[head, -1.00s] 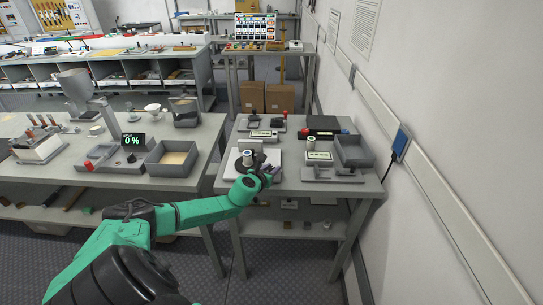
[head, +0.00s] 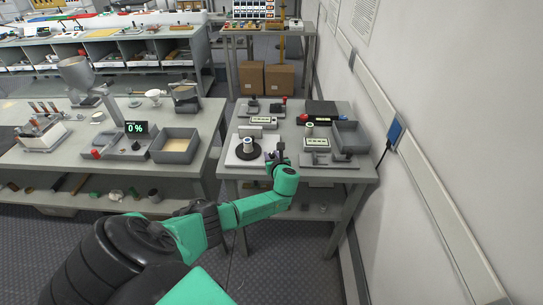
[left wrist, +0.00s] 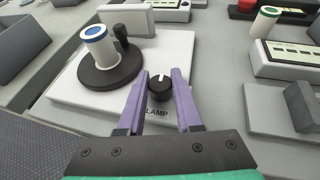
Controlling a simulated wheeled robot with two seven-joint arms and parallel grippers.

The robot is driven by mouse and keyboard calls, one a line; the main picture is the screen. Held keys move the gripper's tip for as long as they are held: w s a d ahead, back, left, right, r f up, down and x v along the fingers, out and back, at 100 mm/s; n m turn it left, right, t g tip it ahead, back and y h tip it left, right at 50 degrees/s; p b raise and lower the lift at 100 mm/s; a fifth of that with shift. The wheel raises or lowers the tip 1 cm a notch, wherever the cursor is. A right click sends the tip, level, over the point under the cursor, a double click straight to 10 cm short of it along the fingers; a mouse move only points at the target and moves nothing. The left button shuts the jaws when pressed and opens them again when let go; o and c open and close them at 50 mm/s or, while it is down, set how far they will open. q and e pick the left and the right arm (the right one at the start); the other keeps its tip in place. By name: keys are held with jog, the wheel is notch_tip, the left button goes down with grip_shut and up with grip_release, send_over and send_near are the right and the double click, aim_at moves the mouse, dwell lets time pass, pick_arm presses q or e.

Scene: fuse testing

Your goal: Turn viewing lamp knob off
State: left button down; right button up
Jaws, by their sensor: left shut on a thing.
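The lamp knob (left wrist: 160,88) is a small black round knob with a white line on top, beside the label "LAMP" on a white base plate (left wrist: 68,92). My left gripper (left wrist: 162,78) has its purple fingers on both sides of the knob, shut on it. In the head view the left gripper (head: 279,152) is at the right edge of the white plate (head: 232,160), and the knob is hidden there. A black disc (left wrist: 112,72) with a white and blue spool (left wrist: 98,44) stands on the plate left of the knob. My right gripper is not in view.
A grey tray (head: 350,140) and a device with a display (head: 318,144) stand right of the plate. Another display box (head: 263,121) is behind it. The wall (head: 450,150) bounds the right side. A scale reading 0 % (head: 135,128) is on the left table.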

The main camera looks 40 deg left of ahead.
pick_arm(q)
jog(key=shift+r, duration=0.15)
jog(key=c, duration=0.6)
grip_release()
jog(key=shift+w, duration=0.1)
jog(key=shift+s+d, duration=0.2)
jog(key=shift+d, duration=0.05)
jog(key=p+v, duration=0.1)
jog(key=v, duration=1.3)
jog(key=shift+a, duration=0.1)
